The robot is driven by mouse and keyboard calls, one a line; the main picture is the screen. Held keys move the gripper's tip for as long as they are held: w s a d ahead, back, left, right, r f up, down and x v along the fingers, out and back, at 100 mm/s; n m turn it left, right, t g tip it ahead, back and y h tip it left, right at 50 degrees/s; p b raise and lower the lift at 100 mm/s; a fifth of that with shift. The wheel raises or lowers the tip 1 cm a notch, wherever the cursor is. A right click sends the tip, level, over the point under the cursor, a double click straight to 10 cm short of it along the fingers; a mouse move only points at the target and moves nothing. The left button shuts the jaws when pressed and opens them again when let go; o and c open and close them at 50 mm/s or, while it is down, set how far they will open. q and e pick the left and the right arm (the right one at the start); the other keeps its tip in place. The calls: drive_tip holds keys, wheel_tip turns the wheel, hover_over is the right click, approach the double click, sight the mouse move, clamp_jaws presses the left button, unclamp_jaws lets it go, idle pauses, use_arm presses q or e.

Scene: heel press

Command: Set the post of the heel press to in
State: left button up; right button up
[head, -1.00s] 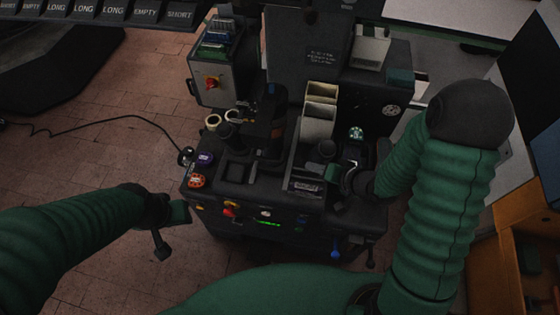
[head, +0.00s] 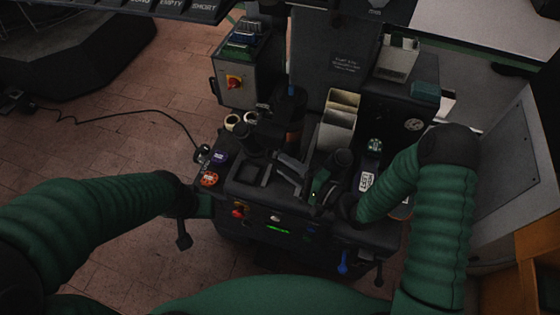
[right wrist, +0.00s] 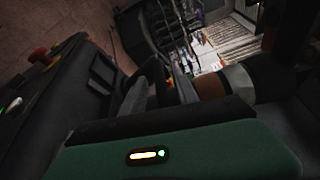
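The heel press (head: 262,205) is a dark machine in the middle of the head view. My right gripper (head: 314,190) is low over the right front of the press top, in front of the right cylinder. Its green body (right wrist: 180,150) fills the bottom of the right wrist view; whether its fingers hold anything is unclear. My left gripper (head: 195,211) hangs left of the press front, its opening unclear.
A grey box with a red switch (head: 234,82) is at the back left. Purple and orange knobs (head: 209,179) sit on the left edge; a blue-handled lever (head: 343,262) is at front right. The floor at left is open, crossed by a cable.

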sight(278, 162)
drive_tip(key=shift+x, duration=1.2)
drive_tip(key=shift+w+a, duration=0.15)
drive_tip(key=shift+a, duration=0.25)
drive_tip(key=shift+d, duration=0.15)
clamp_jaws()
drive_tip(key=shift+f, duration=0.15)
